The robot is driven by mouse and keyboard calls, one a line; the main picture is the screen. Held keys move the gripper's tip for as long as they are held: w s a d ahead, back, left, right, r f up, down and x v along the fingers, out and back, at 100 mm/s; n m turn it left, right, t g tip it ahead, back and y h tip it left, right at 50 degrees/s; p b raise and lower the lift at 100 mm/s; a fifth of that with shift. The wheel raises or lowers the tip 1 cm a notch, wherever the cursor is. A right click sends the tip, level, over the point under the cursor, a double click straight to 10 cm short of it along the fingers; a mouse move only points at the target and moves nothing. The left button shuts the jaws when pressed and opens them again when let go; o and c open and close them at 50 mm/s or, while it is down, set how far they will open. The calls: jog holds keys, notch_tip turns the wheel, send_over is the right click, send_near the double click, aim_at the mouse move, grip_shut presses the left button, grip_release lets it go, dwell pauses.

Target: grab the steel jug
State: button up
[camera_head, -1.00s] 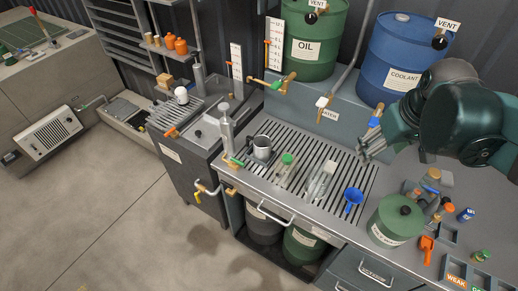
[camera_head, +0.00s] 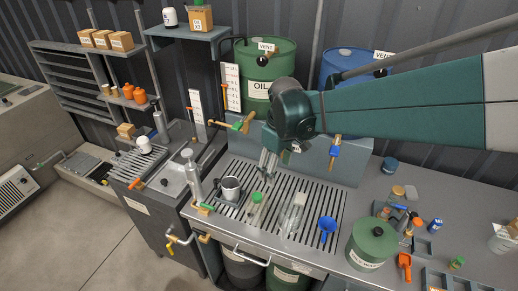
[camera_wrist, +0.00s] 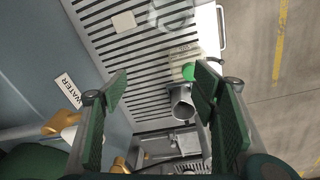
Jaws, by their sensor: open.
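The steel jug (camera_head: 231,189) stands upright on the slatted grate at its left end, with a dark handle on its left side. In the wrist view the jug (camera_wrist: 183,103) shows its round open mouth, beside the right finger. My gripper (camera_head: 268,163) is above the grate, to the right of the jug and higher than it, pointing down. The jug is clear of both fingers as far as I can see.
A steel pump-like cylinder (camera_head: 194,180) stands close on the left. The oil drum (camera_head: 270,62) is behind.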

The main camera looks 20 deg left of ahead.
aim_at(227, 181)
jog(key=a+f+n+p, duration=0.1)
jog(key=a+f, duration=0.4)
jog(key=a, duration=0.5)
jog(key=a+f+n+p, duration=0.1)
jog(key=a+f+n, duration=0.1)
jog(key=a+f, duration=0.4)
jog(key=a, duration=0.4)
jog(key=shift+s+f+n+g+h+p, duration=0.25)
jog(key=shift+s+n+g+h+p, duration=0.05)
jog(key=shift+s+g, duration=0.1)
jog(key=shift+f, duration=1.3)
jog(key=shift+w+d+f, duration=0.1)
jog(key=shift+d+f, duration=0.05)
jog(key=shift+f, duration=2.45)
jog(key=c, duration=1.1)
